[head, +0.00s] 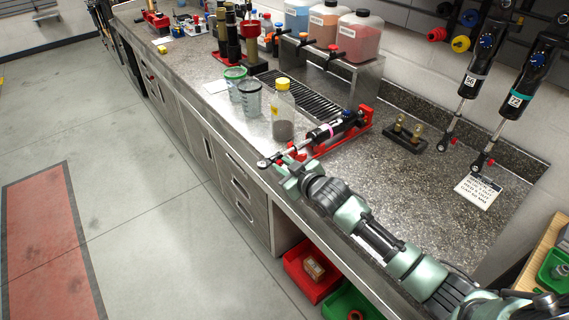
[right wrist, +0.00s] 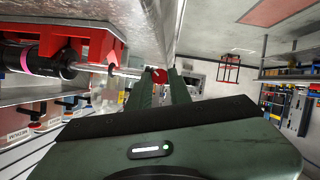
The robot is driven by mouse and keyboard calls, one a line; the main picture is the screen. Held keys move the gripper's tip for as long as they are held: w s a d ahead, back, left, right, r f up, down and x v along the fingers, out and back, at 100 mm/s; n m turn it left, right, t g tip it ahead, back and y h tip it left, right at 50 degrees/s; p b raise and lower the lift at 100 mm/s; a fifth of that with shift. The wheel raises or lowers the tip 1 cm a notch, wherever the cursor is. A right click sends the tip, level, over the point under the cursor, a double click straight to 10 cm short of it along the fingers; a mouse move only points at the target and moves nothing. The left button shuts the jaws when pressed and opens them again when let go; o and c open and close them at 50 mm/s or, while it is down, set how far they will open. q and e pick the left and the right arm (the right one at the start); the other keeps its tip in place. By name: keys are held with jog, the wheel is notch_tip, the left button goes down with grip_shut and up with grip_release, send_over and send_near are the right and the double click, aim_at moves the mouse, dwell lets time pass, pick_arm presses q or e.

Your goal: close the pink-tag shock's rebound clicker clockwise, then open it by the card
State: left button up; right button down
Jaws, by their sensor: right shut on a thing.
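The pink-tag shock (head: 325,131) lies in a red cradle (head: 362,126) at the counter's front edge, its rod and eyelet (head: 265,163) pointing left over the edge. In the right wrist view its pink band (right wrist: 27,59) and rod (right wrist: 125,71) show at the left. A small red clicker knob (right wrist: 159,75) sits at the rod's end. My right gripper (head: 284,169) is shut on this knob, its fingers on both sides of it in the right wrist view (right wrist: 165,84). A white printed card (head: 479,191) lies at the counter's right; its text is too small to read. My left gripper is not in view.
A yellow-capped bottle (head: 283,112) and measuring cups (head: 250,99) stand behind the shock. Fluid jugs (head: 359,42) stand on a steel rack. Two tagged shocks (head: 470,80) hang at the right wall. A red bin (head: 312,270) is below the counter. The floor at left is clear.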

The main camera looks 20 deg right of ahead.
jog(key=shift+a+n+h, duration=0.15)
jog(key=shift+n+h, duration=0.35)
jog(key=shift+n, duration=0.2)
jog(key=shift+a+f+n+t+h+b, duration=0.1)
jog(key=shift+f+n+t+h+b, duration=0.15)
jog(key=shift+n+t+b, duration=0.3)
jog(key=shift+s+a+f+n+t+h+b, duration=0.15)
jog(key=shift+n+t+h+b, duration=0.45)
jog(key=shift+n+b, duration=1.6)
jog(key=shift+w+d+f+n+t+h+b, duration=0.15)
jog(key=shift+n+t+b, duration=0.9)
jog(key=shift+n+b, duration=1.2)
jog(key=shift+s+a+f+n+t+h+b, duration=0.15)
jog(key=shift+f+n+t+h+b, duration=0.45)
jog(key=shift+n+b, duration=1.6)
jog(key=shift+r+m+b, duration=0.4)
jog(key=shift+m+b, duration=0.05)
jog(key=shift+m, duration=0.05)
